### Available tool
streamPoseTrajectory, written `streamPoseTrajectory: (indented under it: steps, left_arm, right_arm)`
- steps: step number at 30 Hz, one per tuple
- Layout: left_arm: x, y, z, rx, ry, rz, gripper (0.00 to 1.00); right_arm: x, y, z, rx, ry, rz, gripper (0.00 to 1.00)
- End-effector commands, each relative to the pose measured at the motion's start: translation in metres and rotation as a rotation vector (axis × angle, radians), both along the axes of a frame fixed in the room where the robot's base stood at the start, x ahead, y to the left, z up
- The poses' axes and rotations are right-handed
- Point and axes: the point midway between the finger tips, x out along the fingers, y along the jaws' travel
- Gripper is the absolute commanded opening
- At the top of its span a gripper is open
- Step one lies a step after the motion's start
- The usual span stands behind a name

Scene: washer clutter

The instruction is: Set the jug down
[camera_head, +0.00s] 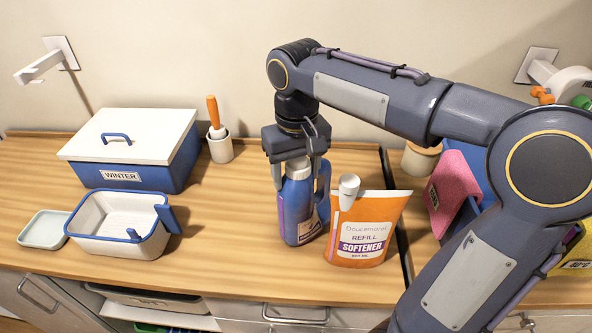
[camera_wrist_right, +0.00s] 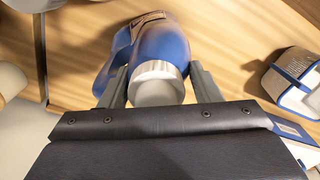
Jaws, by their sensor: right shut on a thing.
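The blue jug (camera_head: 298,208) is upright near the middle of the wooden counter (camera_head: 230,265), just left of the orange softener pouch. My right gripper (camera_head: 296,172) comes down from above and is shut on the jug near its pale cap. In the right wrist view, the cap (camera_wrist_right: 157,84) lies between the two fingers, with the blue body of the jug (camera_wrist_right: 160,42) beyond. The jug's base looks at or very near the counter top; I cannot tell if it touches. My left gripper is not in view.
The orange softener pouch (camera_head: 362,232) stands close to the jug's right. A blue-and-white open basket (camera_head: 120,225), a lidded blue box (camera_head: 130,150) and a cup with an orange-handled brush (camera_head: 220,150) are to the left. Counter left of the jug is clear.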

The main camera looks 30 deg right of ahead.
Motion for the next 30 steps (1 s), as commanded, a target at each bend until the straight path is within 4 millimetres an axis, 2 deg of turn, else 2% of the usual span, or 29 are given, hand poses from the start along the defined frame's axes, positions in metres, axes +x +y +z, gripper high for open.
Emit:
streamPoseTrajectory:
  steps: [8, 9, 13, 24, 26, 30]
  left_arm:
    - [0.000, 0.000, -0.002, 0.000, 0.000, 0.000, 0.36]
    - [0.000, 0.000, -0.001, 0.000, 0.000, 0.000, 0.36]
    - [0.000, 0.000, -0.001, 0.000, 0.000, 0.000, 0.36]
    - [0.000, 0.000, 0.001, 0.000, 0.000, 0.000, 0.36]
    - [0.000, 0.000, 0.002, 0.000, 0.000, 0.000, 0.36]
    - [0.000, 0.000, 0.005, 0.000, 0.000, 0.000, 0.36]
  right_arm:
    - [0.000, 0.000, -0.001, 0.001, -0.003, 0.000, 0.00]
    - [0.000, 0.000, -0.002, 0.000, 0.000, 0.000, 0.61]
    - [0.000, 0.000, -0.002, 0.000, 0.000, 0.000, 0.78]
    - [0.000, 0.000, 0.004, 0.001, -0.002, 0.001, 0.79]
    - [0.001, 0.000, 0.011, 0.001, -0.002, 0.001, 0.79]
    - [0.001, 0.001, 0.038, 0.002, -0.004, 0.002, 0.79]
